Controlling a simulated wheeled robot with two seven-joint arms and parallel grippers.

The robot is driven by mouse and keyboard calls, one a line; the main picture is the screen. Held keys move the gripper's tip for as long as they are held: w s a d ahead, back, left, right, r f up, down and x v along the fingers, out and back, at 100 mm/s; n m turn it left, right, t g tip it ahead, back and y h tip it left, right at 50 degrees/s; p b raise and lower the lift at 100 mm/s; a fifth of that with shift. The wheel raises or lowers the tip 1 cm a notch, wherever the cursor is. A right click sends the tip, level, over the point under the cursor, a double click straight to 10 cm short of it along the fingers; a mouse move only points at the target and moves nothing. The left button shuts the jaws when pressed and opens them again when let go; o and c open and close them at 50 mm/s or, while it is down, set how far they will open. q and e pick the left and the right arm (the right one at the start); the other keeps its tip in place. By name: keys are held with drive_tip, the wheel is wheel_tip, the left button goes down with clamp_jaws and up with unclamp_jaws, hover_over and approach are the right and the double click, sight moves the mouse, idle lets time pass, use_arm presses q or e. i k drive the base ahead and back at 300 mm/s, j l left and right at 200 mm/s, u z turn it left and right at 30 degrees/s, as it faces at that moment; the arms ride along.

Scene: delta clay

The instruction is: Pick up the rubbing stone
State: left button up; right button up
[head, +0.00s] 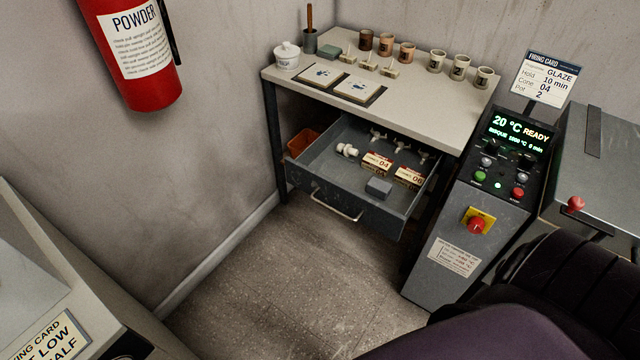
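A grey block (379,187), which looks like the rubbing stone, lies in the open drawer (345,203) under the work table. It sits near the drawer's front wall, in front of two small labelled boxes (377,163). Its top and front show, and nothing covers it. Neither of my grippers is in view.
White fittings (347,150) lie in the drawer. The table (420,100) above carries cups, tiles, a lidded jar (287,55) and a grey-green block (328,52). A control cabinet (450,220) stands close on the right. Floor (290,280) before the drawer is clear.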

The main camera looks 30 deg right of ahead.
sight(379, 188)
drive_tip(key=z, duration=1.45)
